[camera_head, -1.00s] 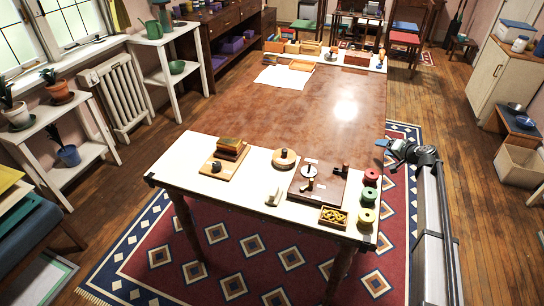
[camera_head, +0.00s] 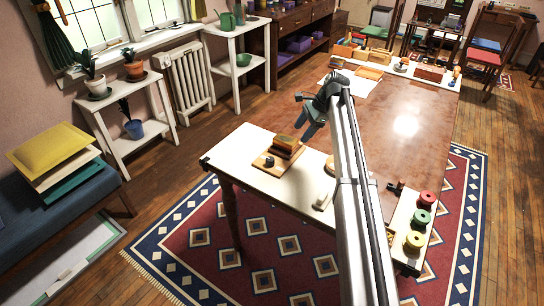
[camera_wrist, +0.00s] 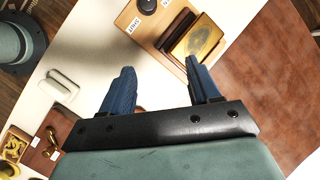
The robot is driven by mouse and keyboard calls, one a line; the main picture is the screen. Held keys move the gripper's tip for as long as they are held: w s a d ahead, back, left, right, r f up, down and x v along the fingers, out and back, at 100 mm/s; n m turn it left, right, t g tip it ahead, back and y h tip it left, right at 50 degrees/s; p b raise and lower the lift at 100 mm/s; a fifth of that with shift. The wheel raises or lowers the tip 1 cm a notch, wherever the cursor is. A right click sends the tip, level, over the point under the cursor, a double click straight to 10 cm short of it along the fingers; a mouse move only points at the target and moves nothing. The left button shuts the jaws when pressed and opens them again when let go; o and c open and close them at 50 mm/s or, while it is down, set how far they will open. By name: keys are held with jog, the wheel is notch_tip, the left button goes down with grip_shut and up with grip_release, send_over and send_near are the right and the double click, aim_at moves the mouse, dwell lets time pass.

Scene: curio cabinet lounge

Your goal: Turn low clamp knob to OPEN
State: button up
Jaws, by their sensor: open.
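The clamp is a wooden board (camera_head: 265,168) near the table's left front corner, with a low black knob (camera_head: 269,161) and a stack of brown and brass-coloured blocks (camera_head: 287,144) on it. In the wrist view the dark knob (camera_wrist: 149,5) is at the top edge, partly cut off, with small white labels (camera_wrist: 133,26) beside it. The brass plate (camera_wrist: 201,39) is to its right. My gripper (camera_head: 312,121) is above the table, behind and right of the clamp. In the wrist view my gripper (camera_wrist: 158,66) has its blue fingers spread, with nothing between them, apart from the knob.
A pale handle-like piece (camera_head: 323,201) lies to the right of the clamp. My arm hides most of a dark board. Red, green and yellow spools (camera_head: 421,215) stand at the right front. The brown tabletop (camera_head: 400,125) behind is largely clear.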

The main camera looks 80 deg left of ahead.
aim_at(270, 159)
jog(key=s+r+m+h, duration=0.1)
jog(key=s+r, duration=0.1)
jog(key=s, duration=0.4)
jog(key=shift+t, duration=0.3)
jog(key=x, duration=1.3)
jog(key=shift+s+d+f, duration=0.15)
jog(key=shift+s+f, duration=0.15)
jog(key=shift+f, duration=0.05)
jog(key=shift+c, duration=0.2)
jog(key=c, duration=1)
jog(key=shift+o, duration=0.2)
